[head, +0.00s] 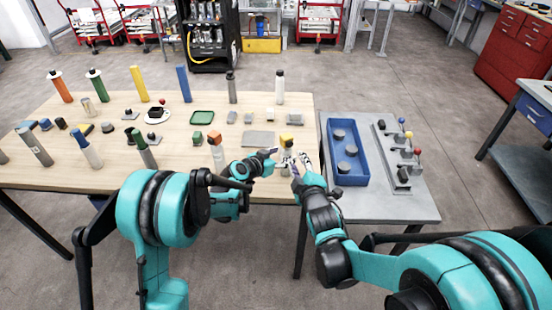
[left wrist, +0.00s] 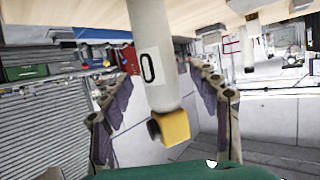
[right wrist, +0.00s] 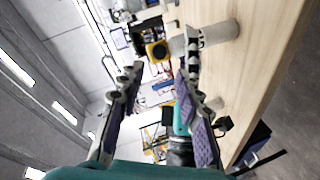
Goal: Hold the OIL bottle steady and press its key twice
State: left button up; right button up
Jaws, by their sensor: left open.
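The pale bottle with a yellow and black key on top stands at the table's front right edge, largely hidden by my grippers in the head view; its yellow key (head: 286,137) shows there. In the left wrist view, which is upside down, the bottle (left wrist: 150,70) carries a white label with one "O"-like character. Its key (left wrist: 172,127) lies between the spread fingers of my open left gripper (left wrist: 160,90), with gaps at both sides. The bottle also shows in the right wrist view (right wrist: 212,34). My right gripper (right wrist: 160,75) is open and empty, close to the bottle.
Other bottles and small blocks stand on the wooden table (head: 60,110). A blue tray (head: 361,168) with grey pucks and a panel (head: 383,150) with coloured ball levers lie on the grey side table at right. Both grippers are close together.

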pick_arm(q)
jog(key=shift+x, duration=1.3)
jog(key=c, duration=1.4)
grip_shut()
pick_arm(e)
grip_shut()
pick_arm(q)
jog(key=shift+s, duration=0.1)
